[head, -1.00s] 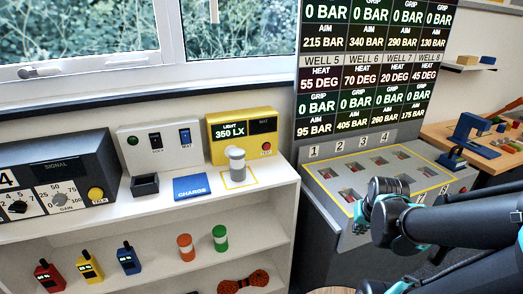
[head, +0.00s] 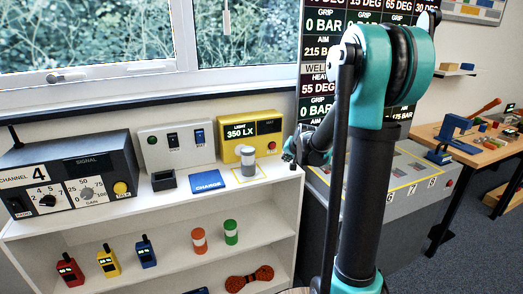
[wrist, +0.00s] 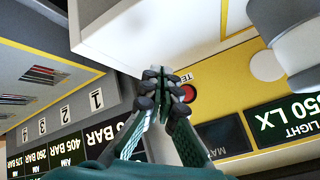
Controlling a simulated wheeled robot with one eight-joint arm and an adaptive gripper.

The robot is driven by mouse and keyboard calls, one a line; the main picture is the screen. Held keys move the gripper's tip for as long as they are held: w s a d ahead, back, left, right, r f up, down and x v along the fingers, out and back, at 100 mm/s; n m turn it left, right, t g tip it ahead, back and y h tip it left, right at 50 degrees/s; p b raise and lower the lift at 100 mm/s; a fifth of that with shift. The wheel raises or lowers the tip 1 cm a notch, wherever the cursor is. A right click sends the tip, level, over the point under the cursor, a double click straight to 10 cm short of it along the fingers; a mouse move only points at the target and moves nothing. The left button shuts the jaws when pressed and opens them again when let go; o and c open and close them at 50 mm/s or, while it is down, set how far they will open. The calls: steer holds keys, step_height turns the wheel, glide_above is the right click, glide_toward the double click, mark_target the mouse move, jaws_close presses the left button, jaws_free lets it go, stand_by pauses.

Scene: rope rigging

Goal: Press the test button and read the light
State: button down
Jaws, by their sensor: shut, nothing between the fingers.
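The yellow light meter (head: 236,129) stands at the back right of the white shelf top, its display reading "LIGHT 350 LX" (head: 241,131). A dark, unlit panel (head: 269,126) sits beside the display. The red test button (head: 271,145) is below that panel. In the wrist view the red button (wrist: 190,94) shows just right of my fingertips, partly covered by them. My gripper (wrist: 165,76) is shut and empty. In the head view my gripper (head: 289,156) is small, right of the meter near the shelf's right edge. Contact with the button cannot be told.
A grey cylinder (head: 248,163) stands before the meter. A blue CHARGE pad (head: 207,181), an open black box (head: 164,180), a white switch panel (head: 177,145) and a channel radio (head: 70,175) line the shelf top. A well console (head: 400,200) stands right, behind my arm.

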steer(key=shift+w+a, duration=0.15)
steer(key=shift+a, duration=0.05)
glide_toward(273, 149)
steer(key=shift+w+a+f, duration=0.1)
steer(key=shift+w+f, duration=0.35)
steer(key=shift+f, duration=0.4)
steer(key=shift+w+d+f, duration=0.1)
steer(key=shift+w+f, duration=0.35)
steer(key=shift+f, duration=0.35)
steer(key=shift+w+a+f, duration=0.1)
steer(key=shift+w+f, duration=0.35)
steer(key=shift+f, duration=0.4)
steer(key=shift+w, duration=0.1)
steer(key=shift+w+a, duration=0.15)
steer(key=shift+w, duration=0.2)
steer(key=shift+w+a, duration=0.2)
steer(key=shift+w, duration=0.3)
stand_by(0.5)
steer(key=shift+s+d, duration=0.1)
steer(key=shift+s, duration=0.05)
steer(key=shift+s+d, duration=0.25)
steer(key=shift+s, duration=0.55)
steer(key=shift+s, duration=0.1)
